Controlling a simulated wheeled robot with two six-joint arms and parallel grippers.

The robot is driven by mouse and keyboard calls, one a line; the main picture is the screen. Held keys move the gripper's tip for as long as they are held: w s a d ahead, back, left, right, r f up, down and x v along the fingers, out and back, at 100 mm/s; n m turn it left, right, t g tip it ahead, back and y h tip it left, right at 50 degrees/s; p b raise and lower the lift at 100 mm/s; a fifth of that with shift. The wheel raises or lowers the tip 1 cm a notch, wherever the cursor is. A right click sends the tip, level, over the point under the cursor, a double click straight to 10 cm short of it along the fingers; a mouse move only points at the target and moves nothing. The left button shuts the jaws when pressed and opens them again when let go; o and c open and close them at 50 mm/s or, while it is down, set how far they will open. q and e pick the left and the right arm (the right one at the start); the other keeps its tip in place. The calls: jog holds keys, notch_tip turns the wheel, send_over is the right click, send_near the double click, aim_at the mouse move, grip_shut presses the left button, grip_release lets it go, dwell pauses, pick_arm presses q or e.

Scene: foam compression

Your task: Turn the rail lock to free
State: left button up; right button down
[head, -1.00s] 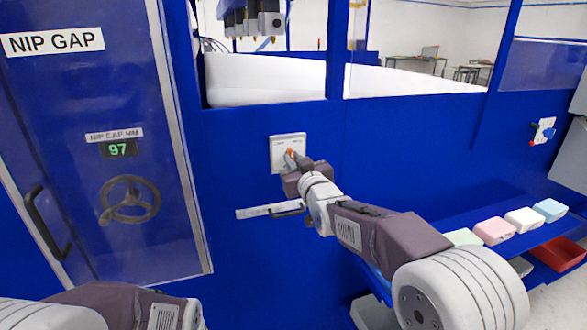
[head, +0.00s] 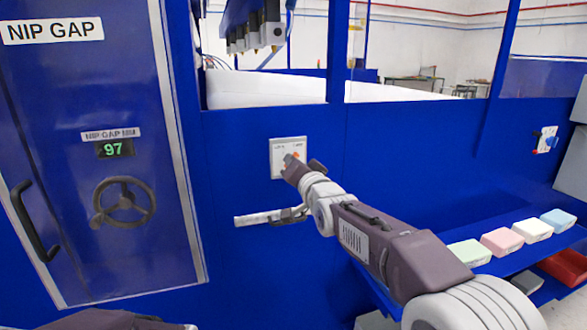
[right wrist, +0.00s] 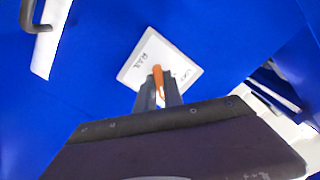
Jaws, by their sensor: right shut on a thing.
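The rail lock is a pale plate (head: 280,147) on the blue machine front, with small lettering along its top. It also shows in the right wrist view (right wrist: 150,52), tilted in the picture. Its orange lever (right wrist: 157,72) stands between the two grey fingers of my right gripper (right wrist: 158,94). In the head view the right gripper (head: 291,159) is at the plate, shut on the lever, and hides the plate's lower right part. My left gripper is out of view.
A white bar with a dark handle (head: 254,219) sits below the plate. A blue NIP GAP door (head: 70,180) with a handwheel (head: 123,202) and a display reading 97 is at left. Several coloured foam blocks lie on a blue shelf (head: 470,219) at right.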

jog(key=shift+r+m, duration=0.2)
jog(key=shift+m, duration=0.4)
jog(key=c, duration=1.5)
grip_release()
jog(key=shift+o, duration=0.2)
jog(key=shift+f, duration=0.1)
jog(key=b+v, duration=0.3)
jog(key=v, duration=0.6)
